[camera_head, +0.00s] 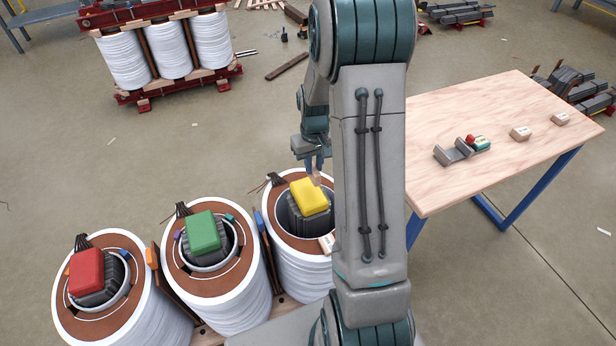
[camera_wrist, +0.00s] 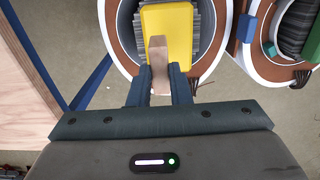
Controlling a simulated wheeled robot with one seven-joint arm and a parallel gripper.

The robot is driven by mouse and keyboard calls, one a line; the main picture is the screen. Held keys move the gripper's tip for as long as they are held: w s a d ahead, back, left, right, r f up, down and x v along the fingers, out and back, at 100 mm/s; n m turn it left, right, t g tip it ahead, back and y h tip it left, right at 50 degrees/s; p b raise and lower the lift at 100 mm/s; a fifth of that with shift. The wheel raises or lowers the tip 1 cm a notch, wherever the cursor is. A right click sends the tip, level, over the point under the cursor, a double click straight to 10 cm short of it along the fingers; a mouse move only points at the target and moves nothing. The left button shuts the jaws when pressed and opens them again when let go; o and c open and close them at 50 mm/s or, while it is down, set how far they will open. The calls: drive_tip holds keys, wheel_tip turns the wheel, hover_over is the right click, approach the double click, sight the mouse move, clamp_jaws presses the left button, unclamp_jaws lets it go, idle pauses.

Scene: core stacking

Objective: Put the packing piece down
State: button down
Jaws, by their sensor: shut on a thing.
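My gripper (camera_head: 313,165) is over the far side of the right-hand coil, above its yellow-topped core. In the wrist view my gripper (camera_wrist: 160,82) is shut on a small wooden packing piece (camera_wrist: 158,52), which stands out between the fingers over the yellow block (camera_wrist: 176,20). In the head view the held packing piece (camera_head: 316,179) shows just below the fingertips, close to the yellow block (camera_head: 309,196). I cannot tell whether it touches anything. Another pale wooden piece (camera_head: 327,243) lies at the near edge of the same coil, partly hidden by my arm.
Coils with a green-topped core (camera_head: 203,231) and a red-topped core (camera_head: 86,272) stand to the left. A wooden table (camera_head: 480,180) at the right carries two wooden blocks (camera_head: 520,133) (camera_head: 560,119), a grey cradle (camera_head: 452,151) and a small red-and-green item (camera_head: 478,143).

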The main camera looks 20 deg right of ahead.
drive_tip(key=shift+a+f, duration=0.25)
drive_tip(key=shift+f, duration=0.55)
drive_tip(key=shift+a+f, duration=0.25)
drive_tip(key=shift+f, duration=0.6)
drive_tip(key=shift+a+f, duration=0.25)
drive_tip(key=shift+f, duration=0.55)
drive_tip(key=shift+f, duration=0.1)
drive_tip(key=c, duration=1.3)
unclamp_jaws()
drive_tip(key=shift+c, duration=0.2)
